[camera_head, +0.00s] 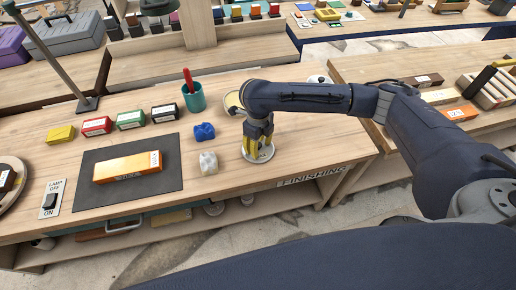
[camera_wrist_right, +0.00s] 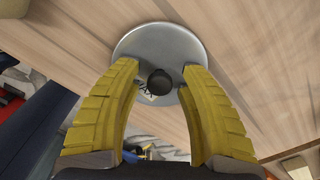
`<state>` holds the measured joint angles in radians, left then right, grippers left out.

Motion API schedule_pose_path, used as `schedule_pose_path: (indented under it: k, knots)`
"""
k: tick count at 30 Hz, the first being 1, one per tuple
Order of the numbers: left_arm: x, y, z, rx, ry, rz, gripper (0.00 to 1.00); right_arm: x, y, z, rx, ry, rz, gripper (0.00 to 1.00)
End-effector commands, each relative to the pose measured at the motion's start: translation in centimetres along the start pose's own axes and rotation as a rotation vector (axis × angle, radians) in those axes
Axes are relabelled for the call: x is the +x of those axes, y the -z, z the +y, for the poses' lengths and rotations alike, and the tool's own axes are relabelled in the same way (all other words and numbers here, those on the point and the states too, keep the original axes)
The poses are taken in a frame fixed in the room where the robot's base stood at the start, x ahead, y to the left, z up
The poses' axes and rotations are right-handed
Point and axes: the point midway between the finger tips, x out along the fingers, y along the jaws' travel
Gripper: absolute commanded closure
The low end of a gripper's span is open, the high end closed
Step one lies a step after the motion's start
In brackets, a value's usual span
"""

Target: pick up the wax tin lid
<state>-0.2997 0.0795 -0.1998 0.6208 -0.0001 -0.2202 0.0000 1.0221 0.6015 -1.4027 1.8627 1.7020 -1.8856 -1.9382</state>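The wax tin lid (camera_head: 264,157) is a round grey metal disc near the front right of the bench. In the right wrist view the lid (camera_wrist_right: 160,42) shows a dark round knob (camera_wrist_right: 159,82) and partly hidden "WAX" lettering. My right gripper (camera_head: 256,148) points down over the lid. In the wrist view its yellow ribbed fingers (camera_wrist_right: 158,72) stand on either side of the knob, with a gap on both sides. Whether the fingertips touch the lid is unclear. A round tin with a yellowish inside (camera_head: 233,103) sits behind, partly hidden by my arm. My left gripper is out of view.
Left of the lid are a whitish block (camera_head: 208,163), a blue object (camera_head: 204,131) and a teal cup (camera_head: 193,98) with a red-handled tool. An orange block (camera_head: 127,167) lies on a dark mat (camera_head: 169,180). The bench's front edge is close to the lid.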

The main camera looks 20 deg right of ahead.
Motion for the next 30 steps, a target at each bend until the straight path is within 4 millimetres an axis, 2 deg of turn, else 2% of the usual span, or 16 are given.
schedule_pose_path:
  k: [1, 10, 25, 30]
  knots:
    - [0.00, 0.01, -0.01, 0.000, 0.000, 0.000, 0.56, -0.01, 0.00, 0.01, 0.000, 0.000, 0.000, 0.66]
    - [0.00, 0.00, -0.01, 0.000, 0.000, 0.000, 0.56, -0.02, 0.00, 0.01, 0.000, 0.000, 0.000, 1.00]
    - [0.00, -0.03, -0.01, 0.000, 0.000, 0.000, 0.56, -0.07, -0.01, 0.00, 0.000, 0.000, 0.000, 1.00]
    - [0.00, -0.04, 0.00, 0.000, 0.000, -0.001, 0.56, -0.68, -0.06, -0.01, -0.002, 0.000, -0.002, 1.00]
